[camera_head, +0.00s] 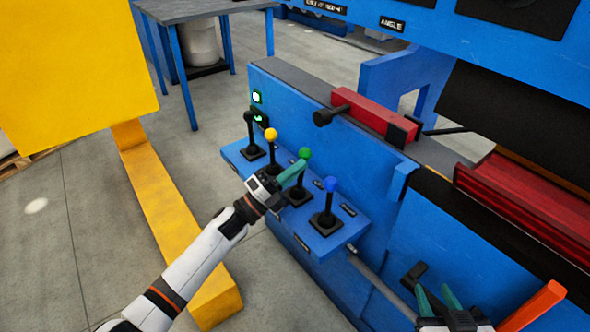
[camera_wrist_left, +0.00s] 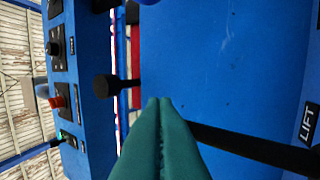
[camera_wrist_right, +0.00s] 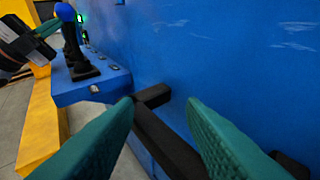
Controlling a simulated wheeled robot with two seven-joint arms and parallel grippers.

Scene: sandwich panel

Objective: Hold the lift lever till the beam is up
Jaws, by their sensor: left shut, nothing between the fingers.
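A row of levers stands on a blue shelf in the head view, with black, yellow, green (camera_head: 304,153) and blue (camera_head: 330,184) knobs. My left gripper (camera_head: 299,166) is shut and empty, its teal fingers against or just beside the green-knobbed lever. In the left wrist view the closed fingertips (camera_wrist_left: 158,102) overlap a black lever shaft (camera_wrist_left: 250,146), whose end is hidden; a LIFT label (camera_wrist_left: 307,123) is near it. My right gripper (camera_head: 438,298) is open and low at the right. A blue member (camera_head: 320,30) spans the top; I cannot tell whether it is the beam.
A red block with a black knob (camera_head: 372,108) lies on the machine's top edge. An orange handle (camera_head: 535,305) is beside my right gripper. A black bar (camera_wrist_right: 165,140) lies beyond its open fingers.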

